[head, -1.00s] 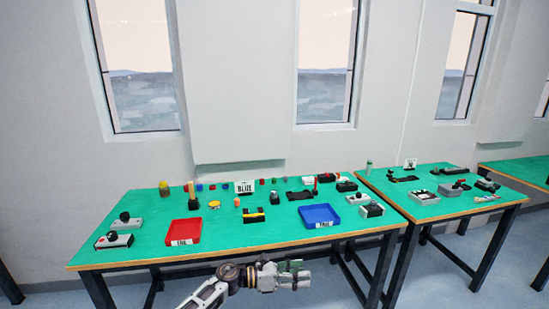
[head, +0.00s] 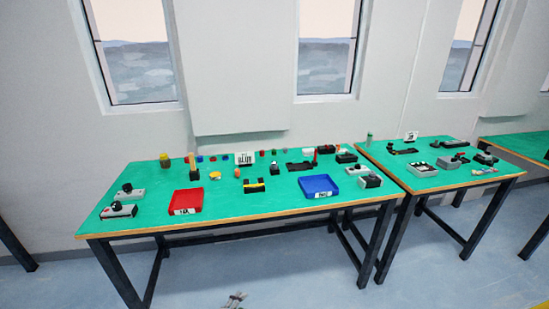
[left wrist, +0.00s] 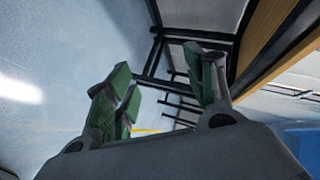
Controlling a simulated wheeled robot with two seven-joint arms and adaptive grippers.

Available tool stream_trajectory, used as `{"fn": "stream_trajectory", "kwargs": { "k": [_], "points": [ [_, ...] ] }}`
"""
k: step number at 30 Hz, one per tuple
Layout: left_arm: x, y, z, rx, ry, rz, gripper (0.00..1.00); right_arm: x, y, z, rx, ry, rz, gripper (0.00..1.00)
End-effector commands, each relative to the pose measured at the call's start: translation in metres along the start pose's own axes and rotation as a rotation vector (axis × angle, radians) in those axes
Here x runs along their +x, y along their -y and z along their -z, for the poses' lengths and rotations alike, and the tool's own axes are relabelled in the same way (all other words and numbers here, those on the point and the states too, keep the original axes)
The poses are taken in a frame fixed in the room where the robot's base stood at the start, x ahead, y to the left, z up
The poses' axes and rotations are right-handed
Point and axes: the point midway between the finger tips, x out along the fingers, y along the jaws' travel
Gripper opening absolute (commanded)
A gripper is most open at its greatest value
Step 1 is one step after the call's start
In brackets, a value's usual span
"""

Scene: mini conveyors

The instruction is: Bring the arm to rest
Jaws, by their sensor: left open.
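My left gripper (left wrist: 160,68) shows in the left wrist view with its two green-padded fingers spread apart and nothing between them. It hangs below table height, with the floor and dark table legs behind it. In the head view only a small grey piece of my left arm (head: 235,299) shows at the bottom edge, in front of the table. My right gripper is in neither view.
A green-topped table (head: 240,210) carries a red tray (head: 186,201), a blue tray (head: 318,186) and several small parts and devices. A second green table (head: 440,180) stands to the right. The floor in front (head: 330,285) is clear.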

Motion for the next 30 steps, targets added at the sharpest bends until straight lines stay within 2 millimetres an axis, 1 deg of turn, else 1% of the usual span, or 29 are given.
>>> {"fn": "stream_trajectory", "kwargs": {
  "k": [1,6,8,9,11,12,14,15,20,21,23,24,26,30],
  "points": [
    [-0.008,-0.022,-0.009,-0.06,0.036,-0.03,0.54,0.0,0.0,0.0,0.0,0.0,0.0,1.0],
    [-0.037,-0.085,-0.035,-0.256,0.157,-0.111,0.54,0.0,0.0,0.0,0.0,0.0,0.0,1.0],
    [-0.049,-0.108,-0.042,-0.322,0.2,-0.139,0.54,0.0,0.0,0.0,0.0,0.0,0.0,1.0],
    [-0.057,-0.123,-0.047,-0.366,0.229,-0.156,0.54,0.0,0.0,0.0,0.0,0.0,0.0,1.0],
    [-0.07,-0.144,-0.053,-0.429,0.273,-0.181,0.54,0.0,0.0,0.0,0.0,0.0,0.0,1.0],
    [-0.079,-0.16,-0.057,-0.471,0.303,-0.199,0.54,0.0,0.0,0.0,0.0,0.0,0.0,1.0],
    [-0.093,-0.181,-0.062,-0.533,0.347,-0.223,0.54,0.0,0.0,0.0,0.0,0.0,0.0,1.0],
    [-0.103,-0.195,-0.065,-0.572,0.377,-0.239,0.54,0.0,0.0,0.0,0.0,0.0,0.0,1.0],
    [-0.145,-0.251,-0.073,-0.728,0.499,-0.298,0.54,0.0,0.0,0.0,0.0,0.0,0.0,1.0],
    [-0.156,-0.265,-0.074,-0.767,0.53,-0.312,0.54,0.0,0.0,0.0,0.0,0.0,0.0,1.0],
    [-0.173,-0.285,-0.074,-0.822,0.576,-0.333,0.54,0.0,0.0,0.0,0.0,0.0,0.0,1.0],
    [-0.184,-0.298,-0.074,-0.859,0.607,-0.346,0.54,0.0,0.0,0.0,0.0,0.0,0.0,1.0],
    [-0.202,-0.317,-0.074,-0.913,0.656,-0.365,0.54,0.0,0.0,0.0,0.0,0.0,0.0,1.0],
    [-0.246,-0.361,-0.071,-1.035,0.77,-0.407,0.54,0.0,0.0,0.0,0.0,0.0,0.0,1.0]
  ]
}}
